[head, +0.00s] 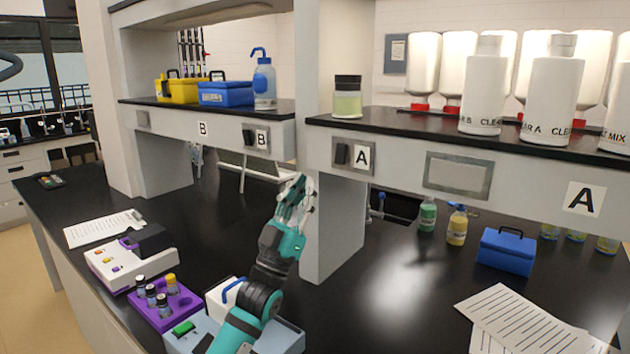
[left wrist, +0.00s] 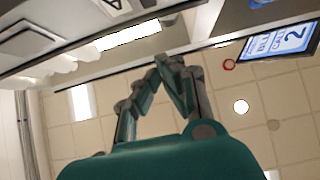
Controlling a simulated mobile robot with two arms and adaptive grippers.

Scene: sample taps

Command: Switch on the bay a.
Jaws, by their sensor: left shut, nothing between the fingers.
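The dark rocker switch of bay A (head: 342,154) sits on a metal plate on the front of the right shelf, left of a white label "A" (head: 362,157). Which way it is pressed is too small to tell. My left gripper (head: 300,182) points up, shut and empty, in front of the shelf's grey upright. In the picture it is below and left of the bay A switch, apart from it. In the left wrist view the gripper's fingers (left wrist: 168,64) meet at their tips, with the ceiling behind. My right gripper is not in view.
A similar switch (head: 250,136) labelled "B" is on the left shelf. A jar (head: 347,104) and white bottles (head: 550,95) stand above bay A. A purple vial rack (head: 167,305) and a blue case (head: 506,251) are on the black bench (head: 390,290).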

